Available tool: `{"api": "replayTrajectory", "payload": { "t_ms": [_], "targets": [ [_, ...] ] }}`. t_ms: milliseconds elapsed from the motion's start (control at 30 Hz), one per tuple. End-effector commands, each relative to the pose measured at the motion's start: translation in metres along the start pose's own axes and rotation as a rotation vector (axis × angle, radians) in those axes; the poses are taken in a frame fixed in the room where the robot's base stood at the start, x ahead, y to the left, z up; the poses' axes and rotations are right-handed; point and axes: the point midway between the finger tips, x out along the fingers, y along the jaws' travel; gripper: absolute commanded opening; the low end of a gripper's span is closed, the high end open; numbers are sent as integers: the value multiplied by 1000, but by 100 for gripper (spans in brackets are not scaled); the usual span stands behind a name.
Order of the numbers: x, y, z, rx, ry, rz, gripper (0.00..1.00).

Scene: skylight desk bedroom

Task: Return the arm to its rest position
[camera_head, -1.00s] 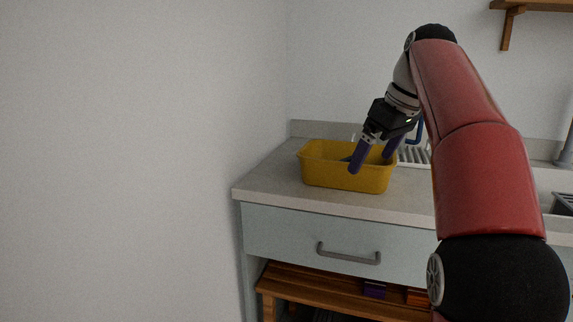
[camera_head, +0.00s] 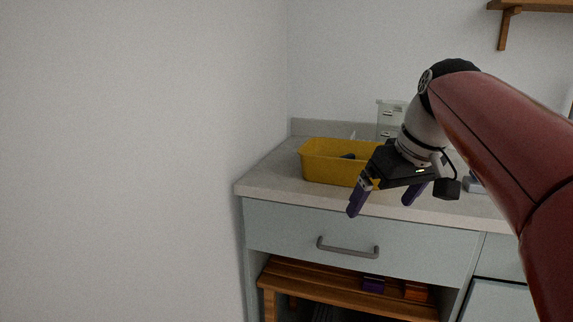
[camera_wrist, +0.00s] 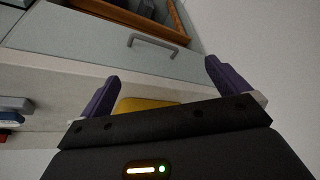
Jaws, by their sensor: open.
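My red arm (camera_head: 510,140) reaches in from the right in the head view. My gripper (camera_head: 383,205) is open, with its two purple fingers apart and nothing between them. It hangs in front of the yellow bin's right end and hides part of it. In the wrist view the fingers of my gripper (camera_wrist: 162,82) also stand wide apart. The yellow bin (camera_head: 325,165) stands on the counter, with a dark item partly visible inside. A strip of the bin (camera_wrist: 145,103) shows between the fingers in the wrist view.
The grey counter (camera_head: 270,180) has a drawer with a grey handle (camera_head: 347,250). Below is a wooden shelf (camera_head: 330,287) with purple and orange items. A small white drawer unit (camera_head: 390,115) stands behind. A bare wall (camera_head: 130,160) is on the left.

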Motion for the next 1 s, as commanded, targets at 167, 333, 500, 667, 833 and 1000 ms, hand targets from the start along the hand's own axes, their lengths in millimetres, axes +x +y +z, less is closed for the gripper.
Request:
{"api": "replayTrajectory", "payload": {
  "t_ms": [167, 333, 500, 667, 833, 1000],
  "targets": [
    [30, -31, 78, 137, 20, 69, 100],
    [72, -53, 152, 241, 47, 138, 100],
    [107, -66, 205, 302, 73, 185, 100],
    [122, -69, 225, 323, 84, 203, 100],
    [122, -69, 226, 324, 84, 204, 100],
    [122, -69, 226, 324, 84, 204, 100]
  ]
}}
